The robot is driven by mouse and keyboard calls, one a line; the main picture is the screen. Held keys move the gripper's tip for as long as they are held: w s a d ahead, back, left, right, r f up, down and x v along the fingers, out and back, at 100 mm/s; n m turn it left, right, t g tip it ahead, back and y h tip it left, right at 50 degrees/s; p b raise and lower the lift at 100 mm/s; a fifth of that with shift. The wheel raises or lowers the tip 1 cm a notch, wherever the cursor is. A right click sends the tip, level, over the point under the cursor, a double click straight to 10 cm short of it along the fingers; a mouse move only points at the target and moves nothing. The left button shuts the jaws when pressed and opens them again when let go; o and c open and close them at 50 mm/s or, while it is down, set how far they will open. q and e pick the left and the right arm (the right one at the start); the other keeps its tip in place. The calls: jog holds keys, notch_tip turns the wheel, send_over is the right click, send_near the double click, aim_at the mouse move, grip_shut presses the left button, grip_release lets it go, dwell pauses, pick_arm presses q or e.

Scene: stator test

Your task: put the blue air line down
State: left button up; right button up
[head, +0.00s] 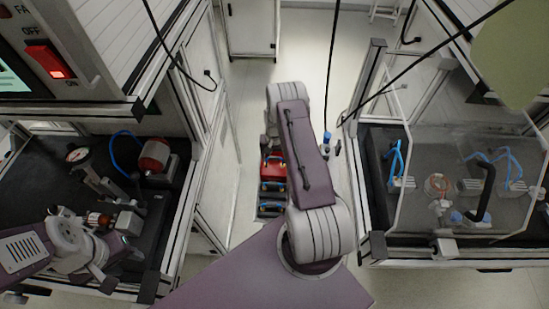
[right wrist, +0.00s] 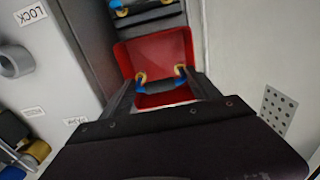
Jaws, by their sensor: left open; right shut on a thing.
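In the right wrist view, my right gripper (right wrist: 160,80) is shut on the blue air line (right wrist: 158,87), a short blue piece with brass-coloured ends. The air line is over or inside a red bin (right wrist: 128,55); I cannot tell whether it touches the bottom. In the head view the red bin (head: 266,168) stands low between the two benches, and my right arm hides my right gripper.
Grey bins (head: 264,195) with blue pieces stand in line with the red bin. The left bench (head: 25,180) holds a gauge (head: 77,154) and a red motor-like part (head: 154,156). A clear panel (head: 430,140) stands before the right bench. Pale cabinet walls flank the bins.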

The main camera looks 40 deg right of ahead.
pick_arm(q)
jog(key=shift+f, duration=0.2)
pick_arm(e)
jog(key=shift+f, duration=0.15)
pick_arm(q)
jog(key=shift+f+b, duration=0.4)
jog(key=shift+b, duration=0.25)
pick_arm(e)
jog(key=shift+f, duration=0.4)
jog(key=o, duration=1.1)
pick_arm(q)
jog(key=shift+r, duration=0.15)
pick_arm(e)
jog(key=shift+r, duration=0.15)
